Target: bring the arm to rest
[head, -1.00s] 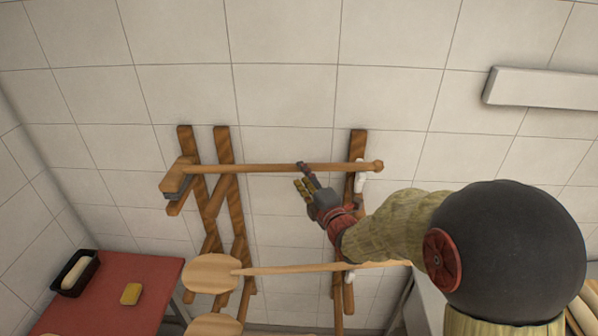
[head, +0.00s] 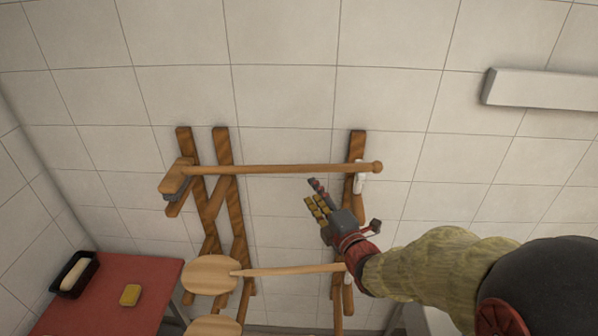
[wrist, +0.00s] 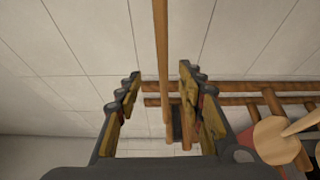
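My gripper (head: 318,196) is in the middle of the head view, below and in front of the upper wooden pole. Its fingers point up and to the left. In the wrist view the two fingers (wrist: 158,100) stand wide apart with nothing held between them. The long-handled brush (head: 280,169) lies level across the wooden rack. Its handle (wrist: 161,60) shows beyond the open fingers in the wrist view.
A wooden rack (head: 222,160) stands against the tiled wall and also bears a round-bladed wooden peel (head: 210,274). A red table (head: 150,275) at lower left carries a black tray (head: 54,287) and a yellow sponge (head: 130,295). A white wall box (head: 540,89) is at upper right.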

